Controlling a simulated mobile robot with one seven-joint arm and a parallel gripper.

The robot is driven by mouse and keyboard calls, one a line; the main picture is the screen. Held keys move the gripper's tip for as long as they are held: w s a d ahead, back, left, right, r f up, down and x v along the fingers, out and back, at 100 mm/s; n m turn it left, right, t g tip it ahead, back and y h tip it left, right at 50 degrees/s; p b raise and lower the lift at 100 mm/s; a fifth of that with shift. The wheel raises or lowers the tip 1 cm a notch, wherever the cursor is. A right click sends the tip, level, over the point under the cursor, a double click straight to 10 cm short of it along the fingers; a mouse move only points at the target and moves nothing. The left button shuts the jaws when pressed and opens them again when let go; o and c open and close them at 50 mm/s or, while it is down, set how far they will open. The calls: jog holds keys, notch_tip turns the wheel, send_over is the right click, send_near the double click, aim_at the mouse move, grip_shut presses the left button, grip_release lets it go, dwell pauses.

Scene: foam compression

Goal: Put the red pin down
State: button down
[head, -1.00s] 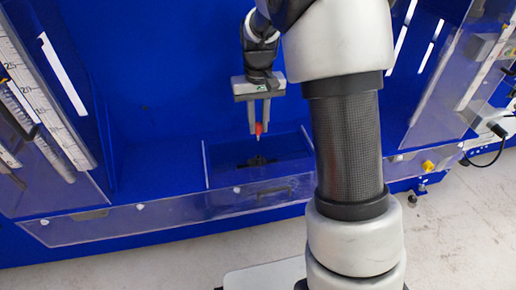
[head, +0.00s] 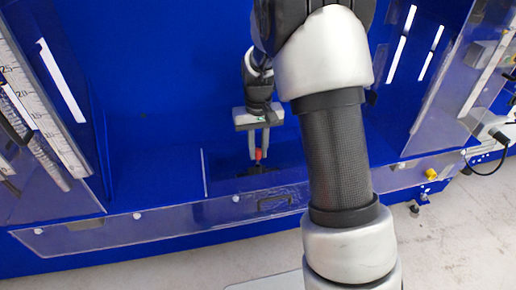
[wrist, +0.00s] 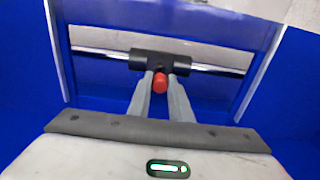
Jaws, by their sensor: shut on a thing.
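The red pin (head: 258,154) is held between the two fingers of my gripper (head: 259,156), which points down. In the wrist view the red end of the pin (wrist: 160,82) shows between the fingertips of my gripper (wrist: 160,88). The pin is low, just above or at a dark fitting (head: 259,169) in the clear-fronted bay; I cannot tell whether it touches. The dark fitting (wrist: 152,62) also shows just beyond the fingertips in the wrist view. The pin's lower end is hard to make out.
A clear front panel (head: 160,219) with a dark handle runs along the front of the blue bay. A clear divider stands left of the fitting. Ruled scales (head: 48,123) stand at the left. The blue floor left of the divider is clear.

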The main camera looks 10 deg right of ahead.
jog(key=shift+f, duration=0.25)
jog(key=c, duration=1.6)
grip_release()
jog(key=shift+r, duration=0.15)
